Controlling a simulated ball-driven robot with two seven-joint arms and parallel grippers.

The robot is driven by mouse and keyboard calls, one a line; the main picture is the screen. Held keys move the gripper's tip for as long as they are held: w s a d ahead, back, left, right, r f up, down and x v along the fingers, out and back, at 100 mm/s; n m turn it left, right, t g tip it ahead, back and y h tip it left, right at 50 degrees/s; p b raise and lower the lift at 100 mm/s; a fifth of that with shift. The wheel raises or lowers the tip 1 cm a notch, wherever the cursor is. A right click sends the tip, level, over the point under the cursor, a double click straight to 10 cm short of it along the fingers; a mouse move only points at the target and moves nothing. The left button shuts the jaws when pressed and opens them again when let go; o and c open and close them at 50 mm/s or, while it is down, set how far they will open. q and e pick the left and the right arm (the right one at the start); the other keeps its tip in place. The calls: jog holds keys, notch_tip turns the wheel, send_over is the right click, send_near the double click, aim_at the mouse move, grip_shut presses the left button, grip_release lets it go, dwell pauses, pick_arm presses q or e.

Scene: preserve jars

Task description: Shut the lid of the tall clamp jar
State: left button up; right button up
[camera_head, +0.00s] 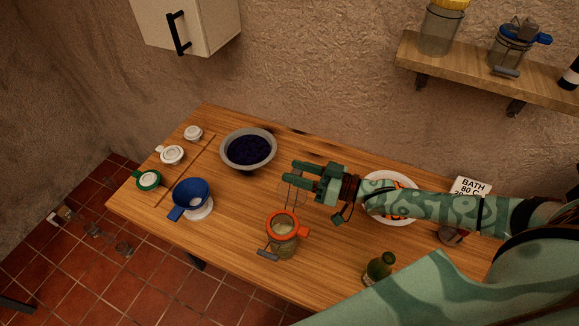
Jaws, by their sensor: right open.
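The clamp jar with an orange rubber ring (276,246) stands upright near the front edge of the wooden table. Its round glass lid (284,197) seems to be raised at the back of the mouth, so the jar looks open. A grey wire clamp hangs at its front left. My right gripper (290,175) is open just behind the jar, its fingers pointing left, close to the lid. I cannot tell whether it touches the lid. The fingers partly hide the lid's upper edge. My left gripper is not in view.
A plate (388,215) lies under my arm. A shelf (450,72) holds more jars.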

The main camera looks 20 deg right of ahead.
jog(key=x, duration=0.2)
jog(key=shift+w+a, duration=0.15)
jog(key=shift+a, duration=0.1)
